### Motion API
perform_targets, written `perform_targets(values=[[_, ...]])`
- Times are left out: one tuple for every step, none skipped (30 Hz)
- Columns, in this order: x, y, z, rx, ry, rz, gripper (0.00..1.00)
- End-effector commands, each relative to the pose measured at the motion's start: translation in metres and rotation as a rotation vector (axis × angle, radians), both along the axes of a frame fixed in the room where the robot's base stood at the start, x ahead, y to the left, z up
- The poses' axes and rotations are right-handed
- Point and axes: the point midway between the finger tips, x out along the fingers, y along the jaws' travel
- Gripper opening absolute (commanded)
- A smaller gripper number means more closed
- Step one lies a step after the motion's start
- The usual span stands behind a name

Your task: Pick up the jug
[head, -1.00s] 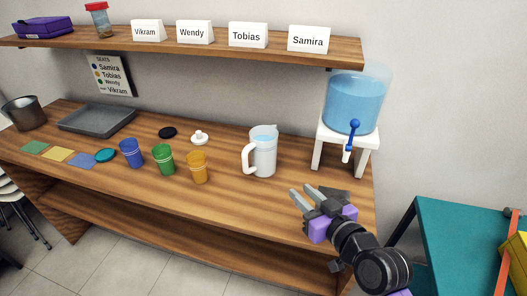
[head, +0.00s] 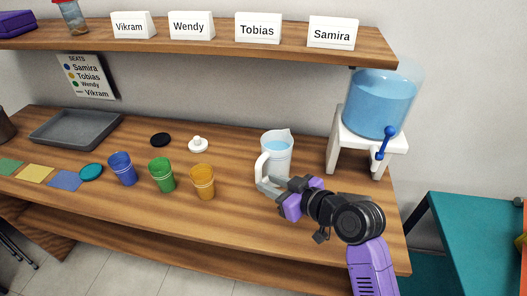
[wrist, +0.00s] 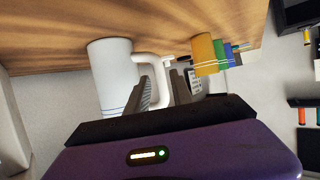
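The jug (head: 279,150) is white and pale translucent with blue lines, upright on the wooden counter. Its white handle (head: 262,166) faces left and towards the front. My gripper (head: 264,183) is at the handle, in front of the jug. In the wrist view, the jug (wrist: 113,78) is left of the fingers. The handle (wrist: 163,88) lies between the two fingers of my gripper (wrist: 163,85), which are apart. One finger is on the jug side of the handle, the other outside it. I cannot tell whether they touch it.
Blue (head: 122,169), green (head: 162,176) and orange (head: 202,182) cups stand left of the jug. A white lid (head: 198,145) lies behind them. A water dispenser (head: 378,105) on a white stand (head: 336,152) is at right. A shelf (head: 200,44) with name cards hangs above.

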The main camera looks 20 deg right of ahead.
Motion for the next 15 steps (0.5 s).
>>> perform_targets(values=[[0.001, 0.001, -0.001, 0.000, 0.001, 0.001, 0.28], [0.003, 0.001, -0.001, 0.000, 0.001, 0.001, 0.28], [0.006, 0.002, -0.002, 0.000, 0.000, 0.001, 0.28], [0.009, 0.003, -0.003, 0.001, -0.001, 0.001, 0.28], [0.012, 0.004, -0.004, 0.001, -0.001, 0.001, 0.28], [0.016, 0.005, -0.005, 0.001, 0.000, 0.002, 0.28], [0.018, 0.006, -0.007, 0.001, 0.000, 0.002, 0.28], [0.021, 0.007, -0.008, 0.000, 0.001, 0.001, 0.28], [0.024, 0.008, -0.009, -0.001, 0.000, 0.000, 0.28], [0.027, 0.008, -0.009, -0.001, 0.000, 0.000, 0.28], [0.029, 0.009, -0.010, -0.001, 0.000, 0.000, 0.28], [0.034, 0.010, -0.011, -0.001, 0.001, 0.000, 0.28], [0.037, 0.011, -0.012, -0.001, 0.001, 0.000, 0.28], [0.042, 0.013, -0.012, -0.001, 0.001, 0.001, 0.28], [0.047, 0.015, -0.014, 0.000, 0.001, 0.002, 0.28]])
